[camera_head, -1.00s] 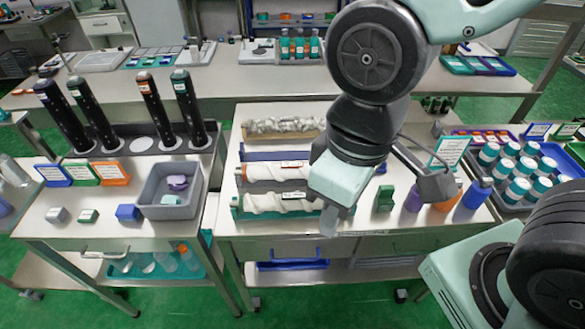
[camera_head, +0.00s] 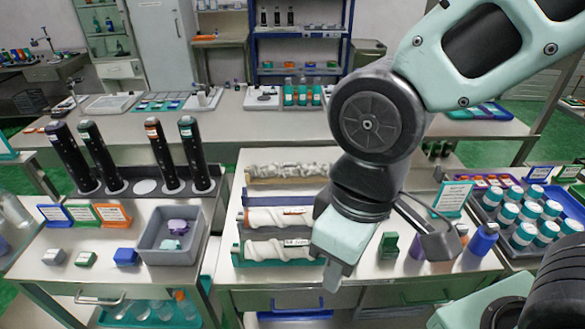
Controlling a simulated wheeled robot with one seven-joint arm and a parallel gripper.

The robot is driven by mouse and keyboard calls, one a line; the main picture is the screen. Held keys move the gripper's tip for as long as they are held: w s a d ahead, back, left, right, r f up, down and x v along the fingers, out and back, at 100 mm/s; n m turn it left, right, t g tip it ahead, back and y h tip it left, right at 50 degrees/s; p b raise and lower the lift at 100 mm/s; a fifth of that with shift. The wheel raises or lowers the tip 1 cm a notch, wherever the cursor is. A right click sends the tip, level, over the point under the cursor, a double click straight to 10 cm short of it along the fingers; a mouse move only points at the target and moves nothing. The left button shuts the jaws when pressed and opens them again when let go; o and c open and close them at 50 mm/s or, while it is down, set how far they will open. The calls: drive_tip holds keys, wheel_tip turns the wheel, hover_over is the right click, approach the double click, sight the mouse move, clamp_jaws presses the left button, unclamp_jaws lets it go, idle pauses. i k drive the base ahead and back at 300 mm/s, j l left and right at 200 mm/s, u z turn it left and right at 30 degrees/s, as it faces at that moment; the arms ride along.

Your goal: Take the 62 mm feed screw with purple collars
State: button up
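Two white spiral feed screws lie on racks on the middle bench. The upper screw (camera_head: 278,217) shows orange at its ends, and the lower screw (camera_head: 272,248) lies on a green rack (camera_head: 245,263). A grey, rough-looking screw (camera_head: 285,170) lies on a beige rack behind them. I cannot make out purple collars on any screw, and the right ends are partly hidden by my arm. My gripper (camera_head: 332,276) points down just right of the lower screw, near the bench front. Its finger gap is not visible.
A grey bin (camera_head: 150,251) with purple and pale pieces stands on the left bench, before several tall black cylinders (camera_head: 160,158). Right of my gripper are a green block (camera_head: 389,245), a blue bottle (camera_head: 480,240) and a tray of white-and-teal jars (camera_head: 523,235).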

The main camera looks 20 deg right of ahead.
sight(289, 169)
drive_tip(key=i+j+z, duration=0.2)
drive_tip(key=j, duration=0.2)
drive_tip(key=i+j+z, duration=0.25)
drive_tip(key=j, duration=0.2)
drive_tip(key=j+z, duration=0.2)
drive_tip(key=j, duration=0.2)
drive_tip(key=i+j+z, duration=0.2)
drive_tip(key=j, duration=0.3)
drive_tip(key=k, duration=0.05)
